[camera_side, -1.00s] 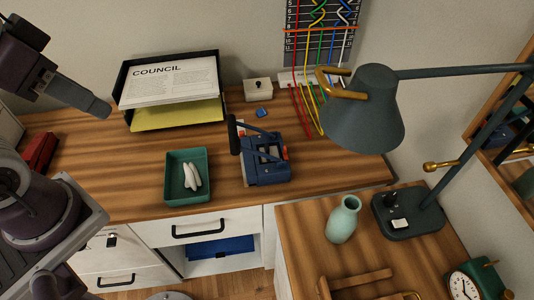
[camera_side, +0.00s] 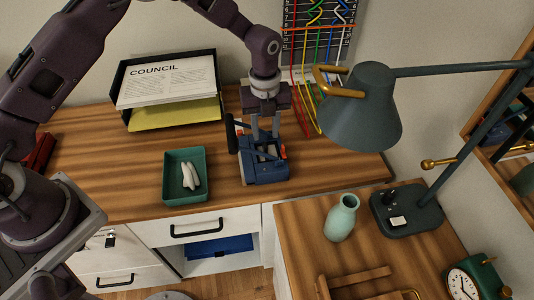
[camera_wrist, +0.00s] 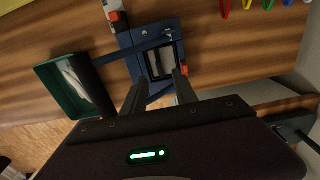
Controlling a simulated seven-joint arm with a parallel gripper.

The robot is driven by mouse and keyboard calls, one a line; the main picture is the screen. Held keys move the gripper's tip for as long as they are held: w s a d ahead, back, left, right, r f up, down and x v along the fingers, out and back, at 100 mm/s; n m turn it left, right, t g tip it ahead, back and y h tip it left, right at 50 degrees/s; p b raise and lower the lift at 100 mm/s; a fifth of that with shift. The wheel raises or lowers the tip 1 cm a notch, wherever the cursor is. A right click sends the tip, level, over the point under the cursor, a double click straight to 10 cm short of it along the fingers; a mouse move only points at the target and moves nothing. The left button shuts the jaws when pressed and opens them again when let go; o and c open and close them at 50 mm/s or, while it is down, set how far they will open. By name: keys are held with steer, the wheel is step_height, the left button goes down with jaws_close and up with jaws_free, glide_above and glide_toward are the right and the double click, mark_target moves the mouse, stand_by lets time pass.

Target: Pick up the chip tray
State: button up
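A blue punch-like device (camera_side: 265,174) with a dark lever and orange-red parts stands on the desk, also in the wrist view (camera_wrist: 136,42). It has a rectangular opening with a paler interior. A green tray (camera_side: 185,201) holding white pieces sits to its left, also in the wrist view (camera_wrist: 48,88). I cannot tell for sure which of these is the chip tray. My gripper (camera_side: 266,135) points down over the blue device. In the wrist view my gripper (camera_wrist: 160,78) is open, its fingers apart with no held object visible. Whether the fingertips touch the device is unclear.
A black paper tray (camera_side: 216,85) with a COUNCIL sheet stands behind left. Coloured cords (camera_side: 310,100) hang behind right. A lamp shade (camera_side: 360,112) overhangs on the right. A pale vase (camera_side: 341,220) stands on the lower right desk. Bare wood lies left of the green tray.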

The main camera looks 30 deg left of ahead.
mark_target(265, 145)
step_height(265, 145, down, 5)
steer(key=shift+w+a, duration=0.1)
jaws_close()
stand_by(1.4)
